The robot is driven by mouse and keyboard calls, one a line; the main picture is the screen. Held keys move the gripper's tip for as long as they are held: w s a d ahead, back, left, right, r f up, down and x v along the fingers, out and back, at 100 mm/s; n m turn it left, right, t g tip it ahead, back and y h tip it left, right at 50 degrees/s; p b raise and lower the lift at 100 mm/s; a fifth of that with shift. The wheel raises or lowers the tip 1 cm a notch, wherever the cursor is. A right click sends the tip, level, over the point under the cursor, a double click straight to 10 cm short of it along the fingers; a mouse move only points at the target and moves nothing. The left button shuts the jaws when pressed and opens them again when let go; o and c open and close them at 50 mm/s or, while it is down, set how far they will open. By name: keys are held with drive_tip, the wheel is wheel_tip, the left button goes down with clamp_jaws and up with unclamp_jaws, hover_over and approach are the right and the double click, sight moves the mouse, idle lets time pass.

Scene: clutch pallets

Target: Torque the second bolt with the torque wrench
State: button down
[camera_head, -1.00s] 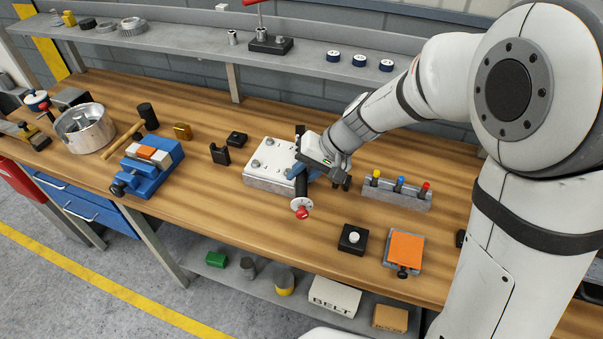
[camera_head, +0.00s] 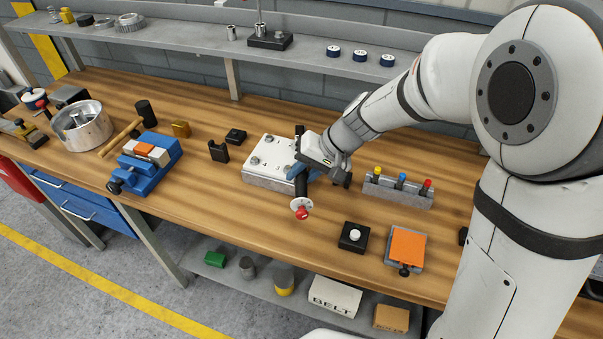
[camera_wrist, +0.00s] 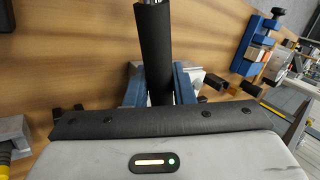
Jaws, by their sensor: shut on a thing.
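My gripper (camera_head: 303,172) is over the right part of a light metal plate block (camera_head: 262,183) on the bench. Its blue fingers are shut on the dark handle of the torque wrench (camera_head: 301,188), which has a white disc and a red tip at its near end. In the wrist view the black wrench handle (camera_wrist: 155,50) runs up between the blue fingers (camera_wrist: 160,85). Bolt heads (camera_head: 255,160) show on the left part of the plate. My gripper hides the plate's right side, so I cannot see the wrench's contact with a bolt.
A rack with yellow, blue and red-topped tools (camera_head: 398,190) stands to the right. A black box with a white button (camera_head: 353,237) and an orange-topped fixture (camera_head: 406,249) are nearer the front edge. A blue vise (camera_head: 146,162) and a mallet (camera_head: 122,138) lie left.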

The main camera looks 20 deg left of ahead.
drive_tip(key=shift+f+b, duration=0.85)
drive_tip(key=shift+b, duration=0.2)
drive_tip(key=shift+a, duration=0.1)
idle(0.5)
drive_tip(key=shift+a, duration=0.15)
drive_tip(key=shift+s+a+m+t+b, duration=0.2)
drive_tip(key=shift+a+m+t+b, duration=0.2)
drive_tip(key=shift+a+m+t, duration=0.35)
drive_tip(key=shift+a, duration=0.15)
drive_tip(key=shift+a+m+t, duration=0.25)
drive_tip(key=shift+a+m, duration=0.6)
drive_tip(key=shift+a, duration=0.15)
